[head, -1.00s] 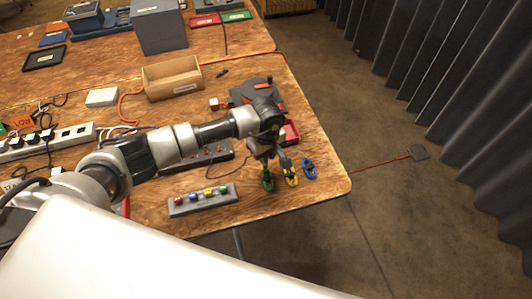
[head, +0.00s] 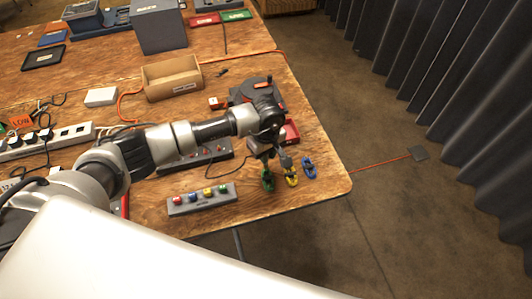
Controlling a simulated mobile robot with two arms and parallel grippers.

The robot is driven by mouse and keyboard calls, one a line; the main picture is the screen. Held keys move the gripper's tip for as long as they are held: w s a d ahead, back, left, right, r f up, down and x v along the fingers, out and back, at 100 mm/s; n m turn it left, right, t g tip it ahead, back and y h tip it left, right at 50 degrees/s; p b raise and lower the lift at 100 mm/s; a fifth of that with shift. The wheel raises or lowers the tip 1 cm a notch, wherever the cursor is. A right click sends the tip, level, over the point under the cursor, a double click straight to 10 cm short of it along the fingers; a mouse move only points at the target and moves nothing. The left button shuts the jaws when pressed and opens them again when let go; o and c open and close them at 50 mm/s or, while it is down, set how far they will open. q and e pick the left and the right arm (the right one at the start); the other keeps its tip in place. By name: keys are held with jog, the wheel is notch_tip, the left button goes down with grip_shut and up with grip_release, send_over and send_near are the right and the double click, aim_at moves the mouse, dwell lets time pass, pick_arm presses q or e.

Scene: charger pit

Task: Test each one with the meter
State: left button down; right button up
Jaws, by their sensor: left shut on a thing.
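My left gripper (head: 276,155) points down near the right front corner of the wooden table. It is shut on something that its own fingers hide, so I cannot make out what. A green piece (head: 267,181) and a yellow piece (head: 291,178) stand directly below it. A blue piece (head: 309,168) lies just right of them, apart from the gripper. A grey strip with red, blue, green and yellow knobs (head: 202,200) lies to the left. I cannot tell which device is the meter. My right gripper is not in view.
A red tray (head: 291,131) is partly hidden by the gripper. A white power strip (head: 70,135) lies left. An orange cord (head: 382,161) runs over the floor.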

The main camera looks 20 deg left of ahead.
pick_arm(q)
jog(key=shift+b, duration=0.3)
dwell(0.9)
jog(key=shift+f+b, duration=0.65)
jog(key=shift+b, duration=0.15)
dwell(0.4)
jog(key=shift+f+b, duration=0.25)
jog(key=shift+b, duration=0.4)
dwell(0.9)
jog(key=c, duration=0.7)
grip_release()
jog(key=shift+r+p, duration=2.05)
jog(key=shift+r, duration=1.7)
